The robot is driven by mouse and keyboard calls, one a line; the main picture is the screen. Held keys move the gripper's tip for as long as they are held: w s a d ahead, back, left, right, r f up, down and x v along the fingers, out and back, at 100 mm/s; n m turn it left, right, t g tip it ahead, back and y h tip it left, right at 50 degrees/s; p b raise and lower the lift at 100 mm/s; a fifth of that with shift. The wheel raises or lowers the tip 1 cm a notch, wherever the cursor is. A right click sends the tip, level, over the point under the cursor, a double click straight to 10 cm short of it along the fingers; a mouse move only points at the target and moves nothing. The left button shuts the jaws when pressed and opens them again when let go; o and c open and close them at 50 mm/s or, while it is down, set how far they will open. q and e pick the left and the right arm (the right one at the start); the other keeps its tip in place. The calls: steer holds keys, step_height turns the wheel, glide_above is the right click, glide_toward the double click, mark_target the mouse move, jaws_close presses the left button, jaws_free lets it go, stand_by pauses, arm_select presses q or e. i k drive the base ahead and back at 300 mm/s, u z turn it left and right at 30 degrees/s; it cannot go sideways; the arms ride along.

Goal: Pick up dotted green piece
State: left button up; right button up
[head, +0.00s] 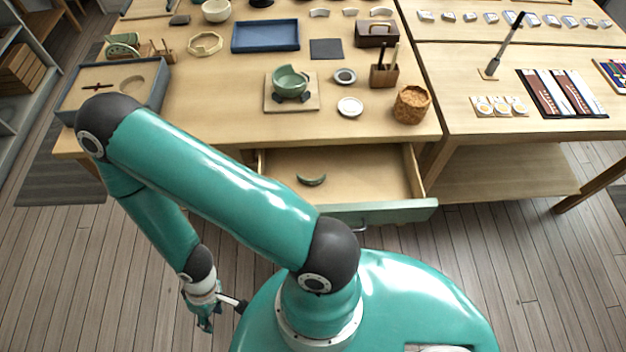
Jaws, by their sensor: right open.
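A small curved green piece (311,180) lies alone in the open drawer (380,172) below the table's front edge; I cannot make out dots on it at this size. A broken green bowl (291,84) stands on a square wooden board (270,103) on the table, with dark supports at its foot. My right gripper (220,314) hangs low at the lower left, over the floor, well away from the drawer and the piece. It is open and nothing shows in it. My left gripper is not in view.
More green pottery (123,42) sits in a rack at the far left, behind a grey-rimmed tray (68,115). A cork pot (412,104) and a brush holder (384,74) stand at the right. The drawer is otherwise empty; its green front (400,211) juts toward me.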

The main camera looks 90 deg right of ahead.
mark_target(309, 182)
steer(key=u, duration=1.3)
steer(key=i, duration=0.1)
steer(key=z, duration=2.95)
steer(key=k, duration=0.2)
steer(key=z, duration=0.1)
